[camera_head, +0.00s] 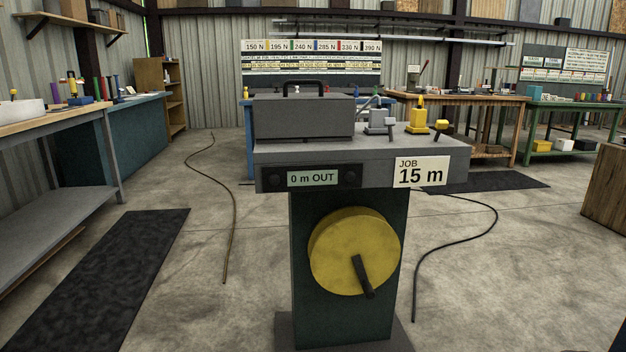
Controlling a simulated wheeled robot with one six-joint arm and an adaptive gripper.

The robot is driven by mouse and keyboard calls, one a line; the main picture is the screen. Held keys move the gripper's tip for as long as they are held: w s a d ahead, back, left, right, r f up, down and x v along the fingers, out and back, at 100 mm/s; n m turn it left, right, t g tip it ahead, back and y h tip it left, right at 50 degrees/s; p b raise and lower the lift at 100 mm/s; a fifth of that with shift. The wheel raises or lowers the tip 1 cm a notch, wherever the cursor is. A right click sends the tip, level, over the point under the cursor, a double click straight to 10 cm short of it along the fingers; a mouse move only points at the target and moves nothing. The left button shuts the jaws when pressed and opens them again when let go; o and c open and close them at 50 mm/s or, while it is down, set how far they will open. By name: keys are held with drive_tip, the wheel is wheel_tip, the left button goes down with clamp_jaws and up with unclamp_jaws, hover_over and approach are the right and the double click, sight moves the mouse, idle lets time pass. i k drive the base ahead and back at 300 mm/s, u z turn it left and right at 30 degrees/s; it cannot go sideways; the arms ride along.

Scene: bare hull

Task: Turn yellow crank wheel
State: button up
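The yellow crank wheel (345,245) is a thick round disc on the front of a dark green pedestal (308,315). Its black handle (363,276) sticks out from the lower right part of the disc. Above it, a grey top carries a display (313,178) reading "0 m OUT". A white card (421,172) beside it reads "JOB 15 m". My gripper is not in view, and nothing touches the wheel or its handle.
A grey toolbox-like case (304,116) and a yellow fitting (419,120) stand on the pedestal's top. Thin cables (232,215) lie on the floor at both sides. A workbench (60,120) stands at left, a wooden box (607,190) at right. Floor before the pedestal looks clear.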

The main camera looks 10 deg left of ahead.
sight(354, 249)
drive_tip(key=z, duration=0.05)
drive_tip(key=k, duration=1.05)
drive_tip(key=u, duration=0.8)
drive_tip(key=i, duration=1.2)
drive_tip(key=z, duration=0.75)
